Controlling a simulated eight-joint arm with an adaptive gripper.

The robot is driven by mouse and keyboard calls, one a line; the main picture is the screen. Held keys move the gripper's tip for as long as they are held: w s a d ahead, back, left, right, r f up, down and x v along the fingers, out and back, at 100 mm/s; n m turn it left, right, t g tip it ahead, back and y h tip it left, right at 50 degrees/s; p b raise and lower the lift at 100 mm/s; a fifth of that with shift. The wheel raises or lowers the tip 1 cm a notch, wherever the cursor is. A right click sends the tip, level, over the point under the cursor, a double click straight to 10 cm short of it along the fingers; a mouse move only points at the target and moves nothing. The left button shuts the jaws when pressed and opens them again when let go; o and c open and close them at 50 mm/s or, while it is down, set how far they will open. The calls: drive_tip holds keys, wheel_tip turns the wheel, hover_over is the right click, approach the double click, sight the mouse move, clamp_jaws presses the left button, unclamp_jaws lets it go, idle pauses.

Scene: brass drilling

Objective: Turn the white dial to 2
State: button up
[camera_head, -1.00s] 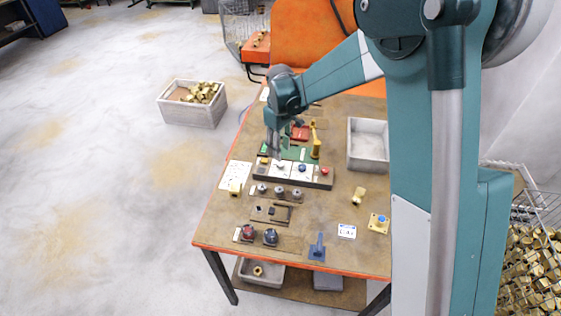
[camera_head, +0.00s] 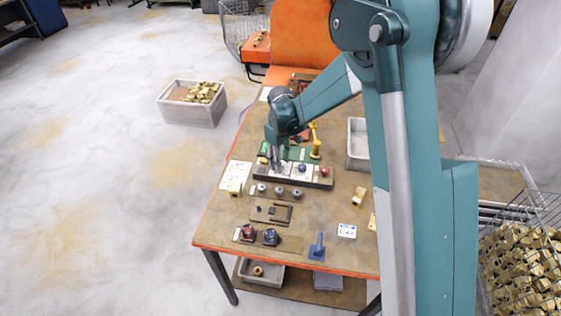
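A dark control panel (camera_head: 262,180) on the table carries two white plates side by side. The left white plate (camera_head: 286,173) appears to be the white dial's, but its knob is hidden behind my gripper. My gripper (camera_head: 276,167) points down over this plate, with its fingertips at or just above it. Contact and finger opening are too small to tell. The right white plate (camera_head: 309,174) has a dark blue knob (camera_head: 302,168). The dial's numbers cannot be read.
A red button (camera_head: 325,171) is at the panel's right end. Several small knobs (camera_head: 279,191) stand in front. A green board (camera_head: 300,154) and a yellow upright part (camera_head: 315,149) are behind. A grey bin (camera_head: 358,145) stands at the right.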

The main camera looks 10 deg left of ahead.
drive_tip(key=c, duration=0.9)
drive_tip(key=shift+m+b, duration=0.3)
drive_tip(key=shift+m, duration=0.1)
drive_tip(key=shift+f+m+b, duration=0.1)
drive_tip(key=shift+m+b, duration=0.5)
drive_tip(key=shift+m, duration=0.3)
drive_tip(key=m+b, duration=0.2)
drive_tip(key=m, duration=0.1)
drive_tip(key=m+b, duration=0.2)
drive_tip(key=m, duration=0.4)
